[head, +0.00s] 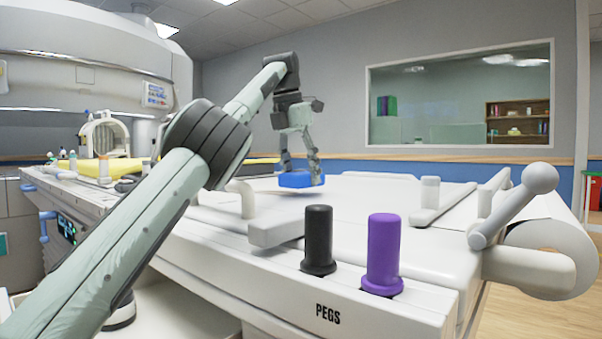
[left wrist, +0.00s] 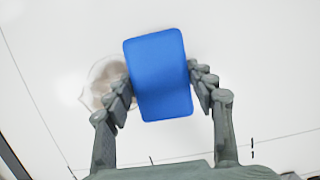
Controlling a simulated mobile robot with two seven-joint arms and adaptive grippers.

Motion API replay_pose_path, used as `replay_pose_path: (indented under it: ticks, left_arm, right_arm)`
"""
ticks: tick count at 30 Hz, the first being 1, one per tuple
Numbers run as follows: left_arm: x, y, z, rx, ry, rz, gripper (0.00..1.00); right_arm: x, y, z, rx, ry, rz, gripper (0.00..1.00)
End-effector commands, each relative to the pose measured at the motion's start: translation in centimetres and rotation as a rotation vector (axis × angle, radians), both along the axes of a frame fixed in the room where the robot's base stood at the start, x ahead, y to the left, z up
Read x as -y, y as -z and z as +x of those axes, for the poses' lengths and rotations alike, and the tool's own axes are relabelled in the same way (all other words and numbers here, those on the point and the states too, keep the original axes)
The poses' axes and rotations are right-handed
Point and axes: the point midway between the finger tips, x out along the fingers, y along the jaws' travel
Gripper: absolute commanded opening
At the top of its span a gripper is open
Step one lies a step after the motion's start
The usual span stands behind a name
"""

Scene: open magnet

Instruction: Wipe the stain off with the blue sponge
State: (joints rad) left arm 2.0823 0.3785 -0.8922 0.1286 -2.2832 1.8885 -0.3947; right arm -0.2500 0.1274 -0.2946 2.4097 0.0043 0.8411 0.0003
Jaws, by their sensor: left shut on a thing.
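My left gripper (head: 301,168) is shut on the blue sponge (head: 296,180) and holds it over the white table top (head: 370,200). In the left wrist view the sponge (left wrist: 158,75) sits between both fingers of the left gripper (left wrist: 160,88). A brownish stain (left wrist: 104,82) with a pale outline lies on the white surface just left of the sponge there, partly behind the left finger. In the head view the stain cannot be made out. The sponge looks slightly above the surface; contact cannot be told. My right gripper does not show.
A black peg (head: 318,240) and a purple peg (head: 383,255) stand at the table's near edge, by the label PEGS. A grey-white lever (head: 515,205) and rails border the right side. A large scanner (head: 100,60) stands at the back left. The middle of the table is clear.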

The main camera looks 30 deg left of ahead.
Motion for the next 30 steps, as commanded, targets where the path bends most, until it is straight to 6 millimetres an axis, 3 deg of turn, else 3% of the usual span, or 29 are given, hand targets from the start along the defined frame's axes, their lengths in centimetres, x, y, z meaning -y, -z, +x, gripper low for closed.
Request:
replay_pose_path:
  ticks: [30]
  left_arm:
    - [0.0,1.8,0.0,-0.001,0.000,0.000,0.35]
  right_arm:
    - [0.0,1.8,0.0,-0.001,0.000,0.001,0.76]
